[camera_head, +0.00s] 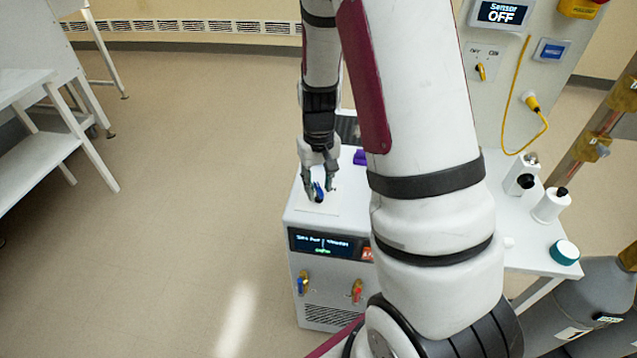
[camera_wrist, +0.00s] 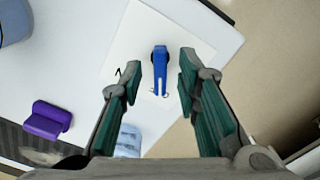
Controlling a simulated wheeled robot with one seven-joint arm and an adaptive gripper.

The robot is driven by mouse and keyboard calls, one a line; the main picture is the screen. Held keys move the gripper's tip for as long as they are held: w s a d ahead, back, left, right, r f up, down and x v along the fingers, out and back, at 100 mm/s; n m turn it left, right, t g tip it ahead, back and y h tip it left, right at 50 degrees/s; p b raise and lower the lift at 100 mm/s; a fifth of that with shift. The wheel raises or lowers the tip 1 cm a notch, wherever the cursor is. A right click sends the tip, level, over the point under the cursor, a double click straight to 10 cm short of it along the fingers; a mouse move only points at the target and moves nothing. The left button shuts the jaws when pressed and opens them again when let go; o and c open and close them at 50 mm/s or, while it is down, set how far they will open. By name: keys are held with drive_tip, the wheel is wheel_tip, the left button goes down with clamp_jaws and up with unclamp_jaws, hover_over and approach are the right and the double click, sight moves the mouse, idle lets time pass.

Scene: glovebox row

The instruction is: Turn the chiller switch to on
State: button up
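The chiller (camera_head: 299,219) is a white box with a dark display on its front, under my gripper. Its switch has a blue handle (camera_wrist: 160,67) on a pale plate (camera_wrist: 190,38) on the top; in the head view the handle shows small and partly hidden (camera_head: 318,195). In the wrist view the handle's slotted end points down the picture, and small dark marks lie beside and below it. My gripper (camera_wrist: 160,75) is open, with one finger on each side of the handle and a gap on both sides. It also shows above the chiller in the head view (camera_head: 318,183).
A purple object (camera_wrist: 47,120) and a pale blue object (camera_wrist: 128,140) are near the switch. Blue (camera_head: 303,284) and red (camera_head: 357,292) valves are on the chiller's front. A wall panel at right has a yellow-handled switch (camera_head: 481,71). Bottles (camera_head: 551,205) stand on the right-hand bench.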

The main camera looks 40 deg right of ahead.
clamp_jaws()
drive_tip(key=shift+m+p, duration=0.35)
drive_tip(key=shift+m, duration=2.55)
unclamp_jaws()
